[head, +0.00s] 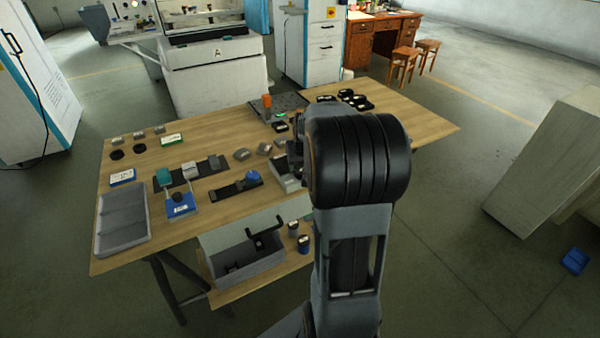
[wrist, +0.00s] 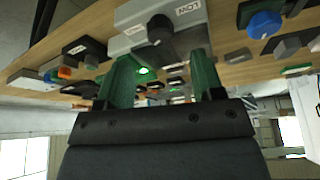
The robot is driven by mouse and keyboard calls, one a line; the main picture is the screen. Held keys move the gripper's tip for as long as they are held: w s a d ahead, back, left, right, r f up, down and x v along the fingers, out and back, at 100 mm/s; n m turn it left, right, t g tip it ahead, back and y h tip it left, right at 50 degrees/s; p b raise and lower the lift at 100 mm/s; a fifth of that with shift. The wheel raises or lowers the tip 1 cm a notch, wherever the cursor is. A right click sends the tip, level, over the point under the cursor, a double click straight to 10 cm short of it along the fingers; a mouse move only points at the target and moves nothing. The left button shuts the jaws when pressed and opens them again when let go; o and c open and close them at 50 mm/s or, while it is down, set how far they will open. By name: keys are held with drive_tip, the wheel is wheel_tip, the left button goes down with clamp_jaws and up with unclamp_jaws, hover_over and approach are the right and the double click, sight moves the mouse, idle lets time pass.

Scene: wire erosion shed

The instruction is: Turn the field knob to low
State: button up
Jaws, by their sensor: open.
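A grey control box with a label reading LOW (wrist: 188,9) is at the top of the wrist view, which shows the bench upside down. A dark round knob (wrist: 160,28) sits on it. My gripper (wrist: 161,62) has two green fingers spread apart, with the knob just beyond and between their tips. The gap between tips and knob is hard to judge, and no contact is clear. The knob's pointer direction cannot be read. In the head view a pale grey box (head: 291,184) shows beside my arm, which hides most of it and my fingers.
The wooden bench (head: 230,215) carries a blue knob (head: 253,177) on a dark strip, a blue-based device (head: 181,205), a grey tray (head: 122,220) and small blocks. An orange cup (head: 266,100) stands at the back. A grey bin (head: 240,262) sits on a lower shelf. Floor at right is mostly clear.

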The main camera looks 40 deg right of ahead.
sight(300, 172)
drive_tip(key=shift+x, duration=3.1)
drive_tip(key=shift+r, duration=0.1)
drive_tip(key=c, duration=0.9)
drive_tip(key=shift+b, duration=0.35)
